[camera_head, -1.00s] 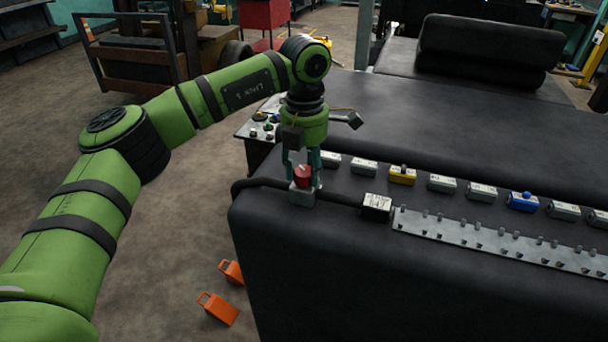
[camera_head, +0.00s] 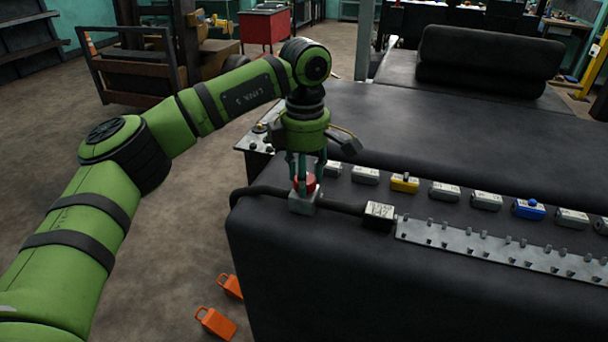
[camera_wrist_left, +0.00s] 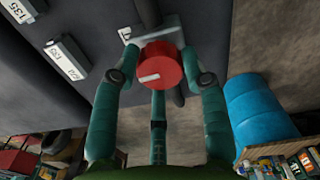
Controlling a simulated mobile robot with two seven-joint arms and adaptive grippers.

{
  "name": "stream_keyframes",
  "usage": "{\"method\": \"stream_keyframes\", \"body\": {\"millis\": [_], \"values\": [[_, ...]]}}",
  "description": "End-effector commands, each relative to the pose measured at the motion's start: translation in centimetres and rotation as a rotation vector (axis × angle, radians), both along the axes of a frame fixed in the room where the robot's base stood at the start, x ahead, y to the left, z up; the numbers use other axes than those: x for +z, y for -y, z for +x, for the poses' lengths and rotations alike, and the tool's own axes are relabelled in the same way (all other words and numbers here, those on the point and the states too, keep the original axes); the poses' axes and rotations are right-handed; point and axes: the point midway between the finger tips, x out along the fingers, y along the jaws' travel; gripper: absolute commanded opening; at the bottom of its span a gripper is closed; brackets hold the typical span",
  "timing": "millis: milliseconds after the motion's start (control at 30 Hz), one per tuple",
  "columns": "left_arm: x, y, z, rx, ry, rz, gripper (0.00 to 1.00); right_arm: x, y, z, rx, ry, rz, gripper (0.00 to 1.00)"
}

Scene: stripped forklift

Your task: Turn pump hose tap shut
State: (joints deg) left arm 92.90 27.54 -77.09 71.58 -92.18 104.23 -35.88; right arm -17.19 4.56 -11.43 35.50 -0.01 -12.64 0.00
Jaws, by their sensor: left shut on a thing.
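The pump hose tap has a round red knob (camera_head: 305,183) on a grey metal body (camera_head: 304,203), set in the black hose (camera_head: 345,208) along the edge of the black machine. My left gripper (camera_head: 304,177) points down over the tap with its teal fingers shut around the red knob. In the left wrist view the knob (camera_wrist_left: 160,66) sits between the fingers, with a pale mark on its face. The grey tap body (camera_wrist_left: 135,33) shows behind it. My right gripper is in neither view.
A small labelled box (camera_head: 380,215) sits on the hose right of the tap. A studded metal strip (camera_head: 500,247) and a row of tagged blocks, one yellow (camera_head: 405,183) and one blue (camera_head: 529,208), lie further right. Orange blocks (camera_head: 216,322) lie on the floor.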

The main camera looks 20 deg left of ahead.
Motion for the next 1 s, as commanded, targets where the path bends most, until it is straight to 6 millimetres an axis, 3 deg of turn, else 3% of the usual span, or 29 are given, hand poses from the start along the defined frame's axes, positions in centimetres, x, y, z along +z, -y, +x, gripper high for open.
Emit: {"method": "stream_keyframes", "body": {"millis": [667,700,767,1000], "values": [[-0.46,0.25,-0.25,-0.075,-0.012,-0.001,0.12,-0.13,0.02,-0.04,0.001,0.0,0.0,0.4],[-0.47,0.25,-0.25,-0.075,-0.012,-0.001,0.48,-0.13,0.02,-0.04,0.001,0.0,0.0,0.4],[-0.43,0.23,-0.23,-0.075,-0.011,-0.001,0.68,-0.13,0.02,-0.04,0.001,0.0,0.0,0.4],[-0.22,0.12,-0.13,-0.07,-0.006,0.0,0.68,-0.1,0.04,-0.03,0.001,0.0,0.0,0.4]]}}
